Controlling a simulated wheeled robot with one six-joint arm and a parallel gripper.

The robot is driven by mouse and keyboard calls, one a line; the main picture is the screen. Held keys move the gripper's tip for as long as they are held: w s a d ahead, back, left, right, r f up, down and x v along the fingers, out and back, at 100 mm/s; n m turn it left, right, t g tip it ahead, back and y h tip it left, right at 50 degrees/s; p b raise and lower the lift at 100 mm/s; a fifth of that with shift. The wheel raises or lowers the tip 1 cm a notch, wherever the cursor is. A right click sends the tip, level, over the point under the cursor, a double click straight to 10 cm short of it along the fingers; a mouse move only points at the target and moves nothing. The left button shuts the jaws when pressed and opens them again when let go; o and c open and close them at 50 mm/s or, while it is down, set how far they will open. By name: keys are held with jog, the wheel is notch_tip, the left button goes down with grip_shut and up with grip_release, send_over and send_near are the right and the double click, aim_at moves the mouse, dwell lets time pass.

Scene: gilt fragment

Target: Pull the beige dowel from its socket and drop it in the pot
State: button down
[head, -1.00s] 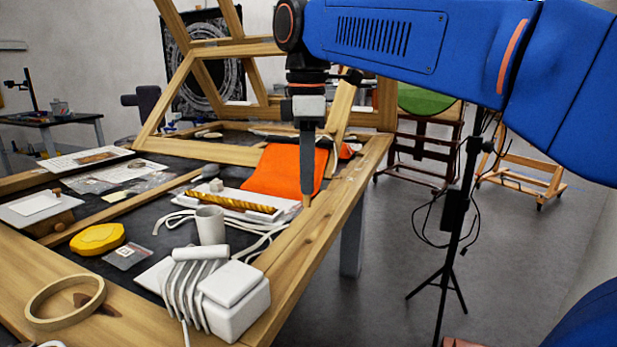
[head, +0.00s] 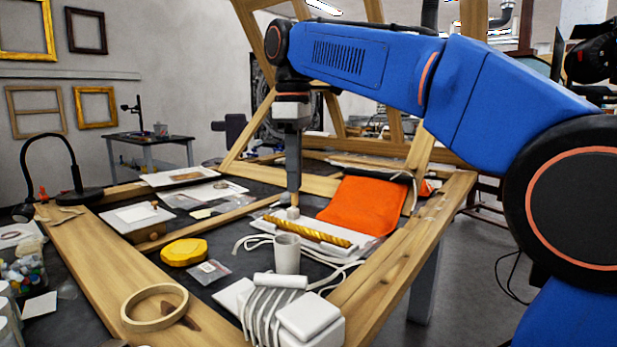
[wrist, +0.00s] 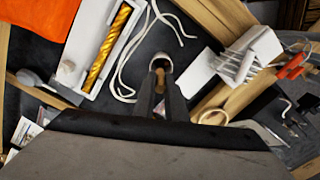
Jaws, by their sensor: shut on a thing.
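My gripper (head: 294,196) is shut on the beige dowel (head: 295,200), which points down between the fingertips. In the wrist view the dowel (wrist: 159,76) shows between my fingers, seen against the pot's mouth. The pot (head: 287,256) is a plain pale grey cup standing upright on the dark table top. In the head view my gripper is above and a little beyond it; whether the dowel's tip is inside the rim is hard to tell. A small pale block (head: 292,212), perhaps the socket, sits by the gold strip, apart from the dowel.
A gold twisted strip (head: 310,232) lies in a white tray, with white cord around it. An orange cloth (head: 365,205) is behind right. White boxes with cord (head: 309,318) stand in front of the pot. A wooden ring (head: 155,307) and yellow block (head: 184,251) lie left.

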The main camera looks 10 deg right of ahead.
aim_at(295, 205)
jog(key=shift+f, duration=2.8)
jog(key=c, duration=1.7)
grip_release()
jog(key=shift+r, duration=0.15)
notch_tip(295, 205, up, 12)
jog(key=shift+f, duration=0.1)
